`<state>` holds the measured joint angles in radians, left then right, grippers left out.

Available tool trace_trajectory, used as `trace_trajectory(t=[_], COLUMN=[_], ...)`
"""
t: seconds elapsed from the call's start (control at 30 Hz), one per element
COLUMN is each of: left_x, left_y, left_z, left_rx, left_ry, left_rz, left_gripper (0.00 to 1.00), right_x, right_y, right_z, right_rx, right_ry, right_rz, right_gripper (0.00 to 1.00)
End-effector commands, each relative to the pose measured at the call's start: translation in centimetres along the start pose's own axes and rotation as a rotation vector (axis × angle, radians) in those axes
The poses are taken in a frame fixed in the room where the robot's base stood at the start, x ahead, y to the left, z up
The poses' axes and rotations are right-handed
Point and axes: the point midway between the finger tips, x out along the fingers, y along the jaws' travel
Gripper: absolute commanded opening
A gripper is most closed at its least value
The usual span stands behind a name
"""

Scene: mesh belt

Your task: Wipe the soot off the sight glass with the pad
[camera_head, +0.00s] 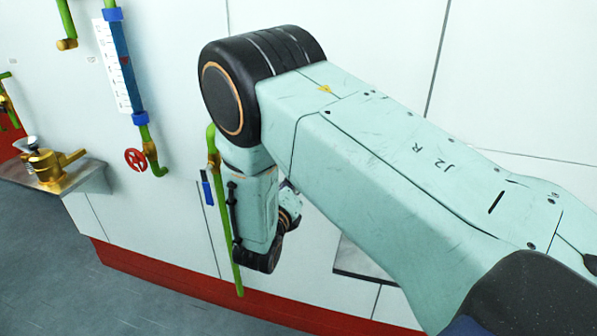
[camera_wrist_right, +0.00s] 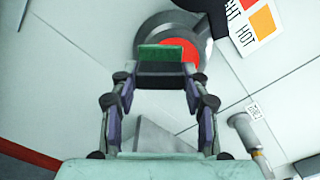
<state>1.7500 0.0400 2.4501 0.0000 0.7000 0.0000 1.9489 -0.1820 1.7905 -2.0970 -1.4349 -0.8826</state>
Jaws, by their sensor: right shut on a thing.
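My right gripper (camera_wrist_right: 161,75) is shut on the pad (camera_wrist_right: 162,54), a block with a green face, in the right wrist view. The sight glass (camera_wrist_right: 209,48) is a round fitting with a grey rim and a red-orange disc, just beyond the pad. The pad overlaps the lower left of the disc in this view. I cannot tell whether it touches the glass. No soot can be made out on the visible part of the disc. In the head view my right arm hides the gripper, pad and glass. My left gripper is not in view.
A label reading HOT (camera_wrist_right: 255,25) and a black shape (camera_wrist_right: 208,10) are beside the glass. A grey pipe fitting (camera_wrist_right: 245,133) is at lower right. In the head view, a gauge tube (camera_head: 120,65), a red valve wheel (camera_head: 136,159) and a brass fitting (camera_head: 48,163) are at left.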

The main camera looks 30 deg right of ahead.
Motion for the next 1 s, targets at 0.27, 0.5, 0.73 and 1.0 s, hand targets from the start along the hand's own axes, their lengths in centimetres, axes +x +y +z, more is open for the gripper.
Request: trace_trajectory(t=[0.27, 0.5, 0.73, 1.0], left_x=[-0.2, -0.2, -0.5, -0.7], left_y=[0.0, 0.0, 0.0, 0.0], left_z=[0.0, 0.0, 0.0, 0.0], left_rx=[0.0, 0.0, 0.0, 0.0], left_ry=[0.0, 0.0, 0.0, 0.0], left_rz=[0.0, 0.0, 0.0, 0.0], left_gripper=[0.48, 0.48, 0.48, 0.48], right_x=[-0.8, -0.9, -2.5, -3.8], right_y=[0.0, 0.0, 0.0, -0.1], right_z=[0.0, 0.0, 0.1, 0.0], right_rx=[0.0, -0.001, -0.001, 0.001], right_ry=[0.0, 0.0, -0.002, 0.0], right_rz=[-0.001, -0.001, 0.0, -0.001], right_gripper=[0.21, 0.21, 0.21, 0.21])
